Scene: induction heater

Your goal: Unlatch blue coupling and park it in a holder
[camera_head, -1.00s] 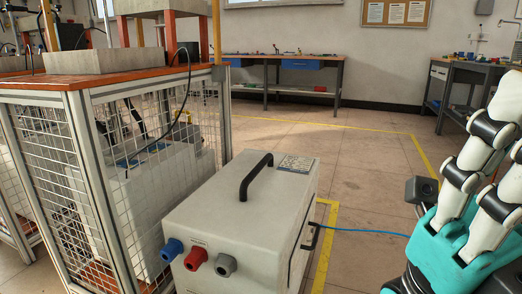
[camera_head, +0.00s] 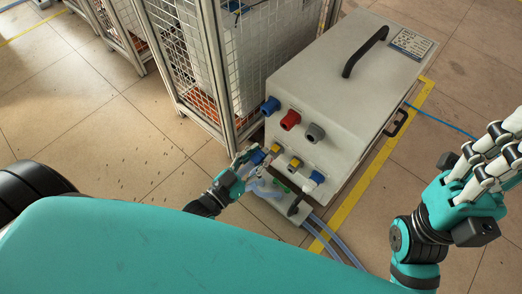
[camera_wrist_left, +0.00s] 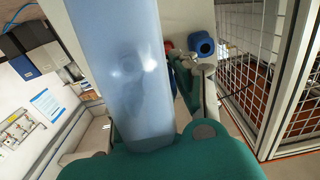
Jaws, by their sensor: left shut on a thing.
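The blue coupling (camera_head: 257,157) is at the left end of the lower row on the front of a grey heater box (camera_head: 300,88). My left gripper (camera_head: 246,163) is shut on it; the fingers hide part of it, and I cannot tell whether it is latched. In the left wrist view a wide translucent blue hose (camera_wrist_left: 120,65) crosses in front of my gripper (camera_wrist_left: 188,82) and hides much of the grip. A blue round fitting (camera_head: 270,106) sits above, also seen in the wrist view (camera_wrist_left: 201,44). My right gripper (camera_head: 488,160) is open and empty, right of the box.
Red (camera_head: 290,120) and grey (camera_head: 315,132) fittings continue the upper row. Yellow fittings (camera_head: 294,163) and a white-and-blue one (camera_head: 317,177) are beside the coupling. Hoses (camera_head: 325,230) run along the floor. A mesh cage (camera_head: 215,65) stands close on the left.

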